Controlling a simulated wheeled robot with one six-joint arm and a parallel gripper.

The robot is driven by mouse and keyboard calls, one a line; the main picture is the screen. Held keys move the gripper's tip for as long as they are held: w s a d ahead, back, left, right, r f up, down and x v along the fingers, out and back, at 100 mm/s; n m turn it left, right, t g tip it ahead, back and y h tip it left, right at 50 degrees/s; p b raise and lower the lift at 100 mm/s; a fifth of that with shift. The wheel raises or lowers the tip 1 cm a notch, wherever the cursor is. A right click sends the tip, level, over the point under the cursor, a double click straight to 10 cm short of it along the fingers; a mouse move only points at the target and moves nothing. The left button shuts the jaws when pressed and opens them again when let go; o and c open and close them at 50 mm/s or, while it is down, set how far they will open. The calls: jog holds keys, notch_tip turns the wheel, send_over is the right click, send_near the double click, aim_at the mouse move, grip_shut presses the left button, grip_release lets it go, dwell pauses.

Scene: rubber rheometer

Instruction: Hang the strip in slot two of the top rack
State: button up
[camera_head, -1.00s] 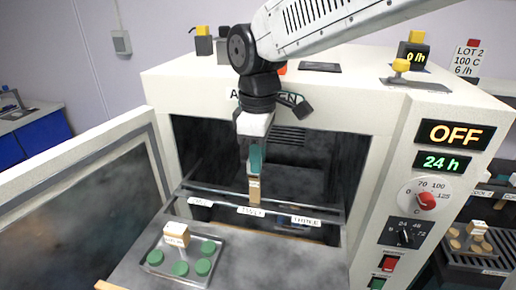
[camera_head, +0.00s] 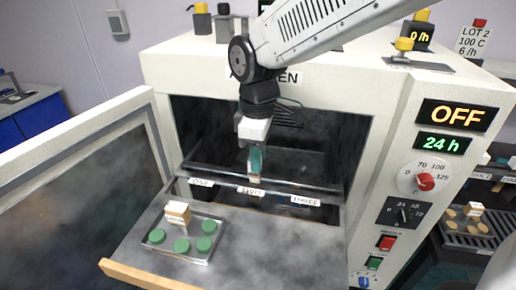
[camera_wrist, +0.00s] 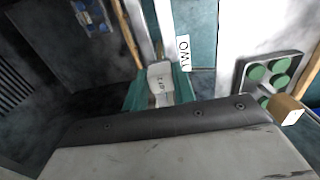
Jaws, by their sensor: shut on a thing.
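My gripper (camera_head: 256,160) reaches down inside the open oven. Its teal fingers are shut on a tan strip (camera_head: 255,178), which hangs below them at the middle of the top rack (camera_head: 285,182). The rack's front bar carries labels ONE (camera_head: 201,182), TWO (camera_head: 250,190) and THREE (camera_head: 306,201). The strip is at label TWO, its lower part partly hidden by the label and bar. In the wrist view, a pale tab with writing (camera_wrist: 160,82) sits between the fingers, close to label TWO (camera_wrist: 183,55). Whether the strip sits in the slot cannot be told.
The oven door (camera_head: 75,195) stands open at left. A metal tray (camera_head: 205,254) with green discs and a small labelled block (camera_head: 177,213) lies on the shelf in front. The control panel (camera_head: 430,170) at right reads OFF and 24 h. A cooling rack (camera_head: 470,240) stands beyond it.

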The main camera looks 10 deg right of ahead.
jog(key=shift+f, duration=1.05)
jog(key=o, duration=1.1)
jog(key=shift+f, duration=0.1)
jog(key=shift+c, duration=0.2)
jog(key=shift+r, duration=3)
